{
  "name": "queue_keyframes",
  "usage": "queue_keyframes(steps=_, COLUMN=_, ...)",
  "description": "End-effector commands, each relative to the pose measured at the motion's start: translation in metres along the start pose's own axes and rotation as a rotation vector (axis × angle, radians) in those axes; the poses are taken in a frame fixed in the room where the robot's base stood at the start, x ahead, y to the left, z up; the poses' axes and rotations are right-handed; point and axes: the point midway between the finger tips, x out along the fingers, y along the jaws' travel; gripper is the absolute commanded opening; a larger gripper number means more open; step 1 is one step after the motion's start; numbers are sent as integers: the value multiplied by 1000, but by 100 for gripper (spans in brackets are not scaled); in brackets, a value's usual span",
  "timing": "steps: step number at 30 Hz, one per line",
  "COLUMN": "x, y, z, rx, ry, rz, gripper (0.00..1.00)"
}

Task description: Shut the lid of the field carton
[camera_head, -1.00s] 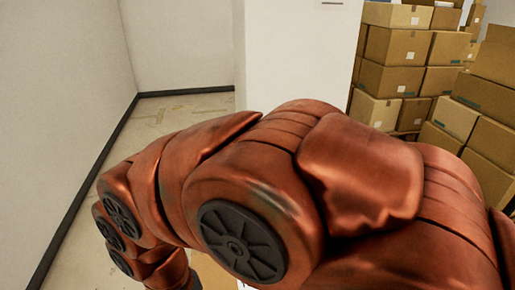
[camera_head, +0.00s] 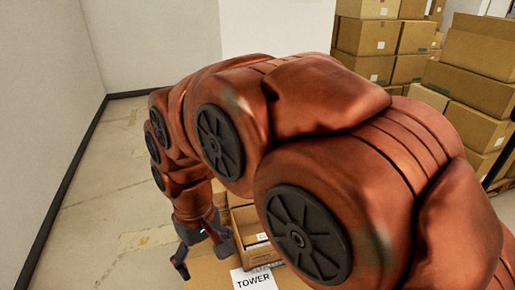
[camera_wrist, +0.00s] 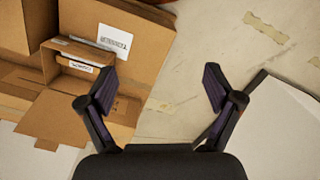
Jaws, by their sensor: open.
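An open cardboard carton (camera_head: 243,222) stands right of my gripper in the head view, partly hidden by my arm. The wrist view shows cardboard at the left, with an open carton (camera_wrist: 50,60) and a brown flap or panel (camera_wrist: 150,38) bearing a printed label. I cannot tell which carton is the field carton, as the labels there are not clearly legible. My gripper (camera_head: 205,256) points down beside the cartons. In the wrist view my gripper (camera_wrist: 158,78) has its fingers spread and nothing between them, over pale floor and the edge of the cardboard.
A white sheet reading TOWER (camera_head: 254,281) lies on a brown cardboard surface at the bottom. Stacked closed boxes (camera_head: 470,65) fill the back right. Pale floor (camera_head: 110,215) is clear at the left, up to the wall (camera_head: 40,100).

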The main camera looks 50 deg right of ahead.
Motion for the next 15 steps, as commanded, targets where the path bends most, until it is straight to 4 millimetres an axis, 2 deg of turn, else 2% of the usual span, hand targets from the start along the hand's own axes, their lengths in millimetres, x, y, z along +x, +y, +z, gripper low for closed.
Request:
queue_keyframes(steps=1, x=-4, y=6, z=-18, rx=17, ry=11, rz=-2, gripper=100)
queue_keyframes(steps=3, x=-10, y=13, z=-39, rx=37, ry=26, rz=-3, gripper=100)
queue_keyframes(steps=8, x=-22, y=35, z=-90, rx=81, ry=63, rz=-5, gripper=100)
queue_keyframes(steps=15, x=-34, y=76, z=-161, rx=141, ry=120, rz=-4, gripper=100)
